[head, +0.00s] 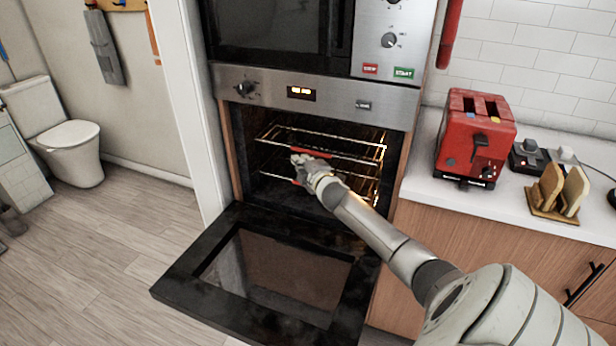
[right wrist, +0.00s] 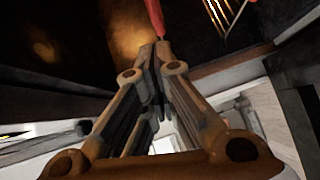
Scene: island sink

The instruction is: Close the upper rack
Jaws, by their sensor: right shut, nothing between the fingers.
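The oven (head: 310,92) stands open with its black door (head: 200,262) folded down flat. The upper rack (head: 360,159) is a wire rack inside the lit cavity, with a red strip along its front edge. My right gripper (head: 297,160) is at the oven mouth, in front of the upper rack and close to the red strip. In the right wrist view, its fingers (right wrist: 154,50) are shut together, with a red bar (right wrist: 154,14) just beyond the tips. I cannot tell whether they touch it. My left gripper is not in view.
A lower rack (head: 272,175) shows beneath the upper one. A microwave (head: 280,25) sits above the oven. A red toaster (head: 476,138) and a toast holder (head: 560,192) stand on the right counter. Open floor (head: 90,270) lies at the left.

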